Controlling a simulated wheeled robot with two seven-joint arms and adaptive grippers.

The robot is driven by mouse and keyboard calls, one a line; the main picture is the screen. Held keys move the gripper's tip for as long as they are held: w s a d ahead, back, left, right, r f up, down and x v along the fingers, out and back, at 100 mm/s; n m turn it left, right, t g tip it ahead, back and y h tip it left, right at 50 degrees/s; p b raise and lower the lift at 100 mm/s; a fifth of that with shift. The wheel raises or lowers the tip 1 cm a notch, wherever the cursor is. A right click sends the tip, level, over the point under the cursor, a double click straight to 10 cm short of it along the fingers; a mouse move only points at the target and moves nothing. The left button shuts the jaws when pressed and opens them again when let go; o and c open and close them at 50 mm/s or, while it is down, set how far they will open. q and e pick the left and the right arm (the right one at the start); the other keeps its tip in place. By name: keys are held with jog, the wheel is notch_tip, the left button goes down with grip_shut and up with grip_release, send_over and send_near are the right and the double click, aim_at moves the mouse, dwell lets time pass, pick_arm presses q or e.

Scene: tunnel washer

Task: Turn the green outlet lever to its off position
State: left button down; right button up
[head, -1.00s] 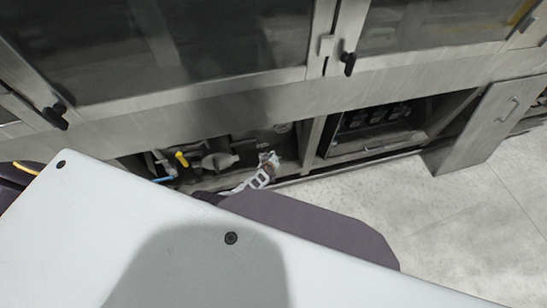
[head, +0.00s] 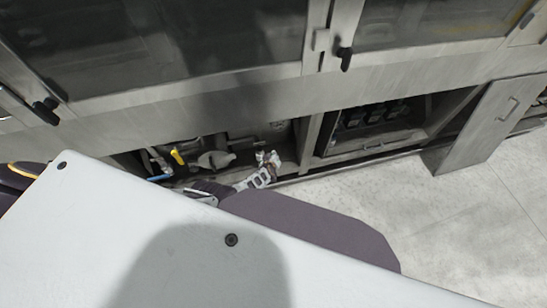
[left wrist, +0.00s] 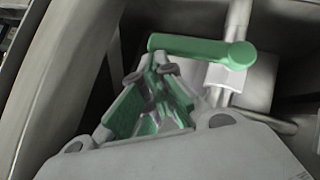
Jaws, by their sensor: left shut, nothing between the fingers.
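The green outlet lever (left wrist: 195,48) shows at the top of the left wrist view. Its handle runs almost level across the picture, from a free end at the left to a round hub at the right, on a pale pipe and fitting. My left gripper (left wrist: 163,68), with green finger pads, is shut and empty. Its fingertips are just below the left half of the handle; I cannot tell whether they touch it. In the head view, my left gripper (head: 267,160) reaches into the low opening under the machine, and I cannot make out the green lever there. My right gripper is not in view.
A yellow-handled valve (head: 178,156), a blue handle (head: 159,177) and a grey fitting (head: 216,159) sit left of the gripper in the opening. A frame post (head: 312,142) stands to its right. An open panel door (head: 490,125) stands farther right. Bare floor lies in front.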

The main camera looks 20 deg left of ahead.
pick_arm(q)
jog(key=shift+f, duration=0.1)
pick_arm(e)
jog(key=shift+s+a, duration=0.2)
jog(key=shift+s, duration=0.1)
pick_arm(q)
jog(key=shift+r, duration=0.25)
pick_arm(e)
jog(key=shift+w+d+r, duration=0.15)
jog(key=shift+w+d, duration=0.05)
